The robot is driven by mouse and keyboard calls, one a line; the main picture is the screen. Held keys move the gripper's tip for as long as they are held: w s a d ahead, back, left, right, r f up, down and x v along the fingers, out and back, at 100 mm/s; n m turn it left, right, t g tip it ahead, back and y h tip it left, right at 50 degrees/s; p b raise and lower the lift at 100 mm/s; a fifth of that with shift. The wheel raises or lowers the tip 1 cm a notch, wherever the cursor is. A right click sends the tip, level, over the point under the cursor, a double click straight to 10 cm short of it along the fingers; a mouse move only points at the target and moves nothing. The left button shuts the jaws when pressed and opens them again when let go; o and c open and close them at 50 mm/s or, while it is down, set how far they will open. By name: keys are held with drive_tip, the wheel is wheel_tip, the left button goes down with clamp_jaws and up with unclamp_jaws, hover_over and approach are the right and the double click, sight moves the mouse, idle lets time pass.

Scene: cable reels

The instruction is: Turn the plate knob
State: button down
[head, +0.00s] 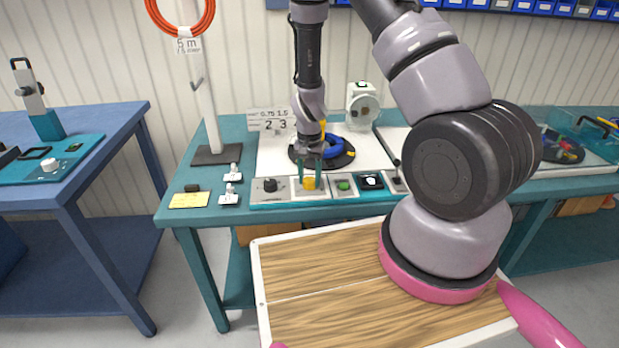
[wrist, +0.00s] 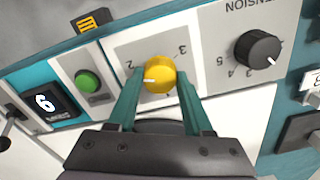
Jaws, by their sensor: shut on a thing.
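A yellow knob (wrist: 160,75) sits on a white plate marked 1, 2 and 3 on the control panel. It also shows in the head view (head: 309,184). The white mark on the knob points left in the wrist view, close to the 2. My gripper (wrist: 160,92) is shut on the yellow knob, with one green finger on each side of it. In the head view my gripper (head: 310,174) reaches down onto the panel from above.
Behind the panel lies a blue cable reel (head: 335,147). A post (head: 208,90) stands left on the teal bench (head: 190,160).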

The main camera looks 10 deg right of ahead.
sight(309, 179)
drive_tip(key=shift+m, duration=0.6)
drive_tip(key=shift+c, duration=1.6)
unclamp_jaws()
wheel_tip(309, 179, up, 11)
drive_tip(key=shift+f, duration=0.1)
